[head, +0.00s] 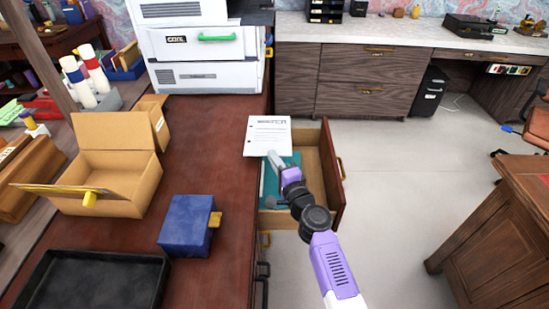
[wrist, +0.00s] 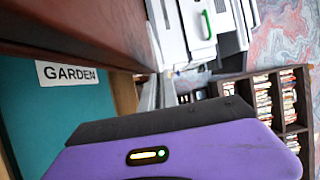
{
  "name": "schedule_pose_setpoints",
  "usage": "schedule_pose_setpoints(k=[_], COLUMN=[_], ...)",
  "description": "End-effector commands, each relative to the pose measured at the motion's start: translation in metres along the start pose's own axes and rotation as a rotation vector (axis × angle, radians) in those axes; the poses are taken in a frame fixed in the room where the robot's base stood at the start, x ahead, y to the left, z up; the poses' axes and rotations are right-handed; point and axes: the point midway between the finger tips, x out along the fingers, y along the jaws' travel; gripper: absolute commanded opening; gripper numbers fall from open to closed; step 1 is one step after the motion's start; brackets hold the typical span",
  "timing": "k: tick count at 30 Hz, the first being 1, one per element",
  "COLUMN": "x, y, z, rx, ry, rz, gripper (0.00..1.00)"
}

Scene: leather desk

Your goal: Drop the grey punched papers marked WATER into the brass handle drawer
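The papers (head: 268,136), a pale sheet with a printed heading and lines too small to read, are over the desk's right edge and the back of the open drawer. My gripper (head: 273,157) is at their near edge and looks shut on them. In the wrist view its fingers (wrist: 158,92) are close together, and the papers are hard to make out. The drawer (head: 327,160) is pulled out from the desk, with a brass handle (head: 340,169) on its front. A teal item (head: 283,180) lies inside; the wrist view shows its label GARDEN (wrist: 67,74).
The red-brown desk (head: 205,130) carries a cardboard box (head: 115,170), a blue box (head: 187,225), a black tray (head: 90,280) and a white machine (head: 205,45). Another wooden desk (head: 510,220) stands at right. The pale floor (head: 400,170) between is clear.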

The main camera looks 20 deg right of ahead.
Motion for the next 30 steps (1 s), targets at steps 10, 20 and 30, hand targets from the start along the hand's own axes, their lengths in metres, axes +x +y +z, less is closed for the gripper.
schedule_pose_setpoints(k=[10, 20, 30], x=[0.0002, 0.0001, 0.0], y=[0.0161, 0.0158, 0.016], z=[-0.0002, -0.0003, -0.0002], rx=[0.0, 0.0, 0.0], ry=[0.001, 0.001, 0.001], rz=[-0.001, -0.001, 0.0], gripper=[0.0, 0.29, 0.29])
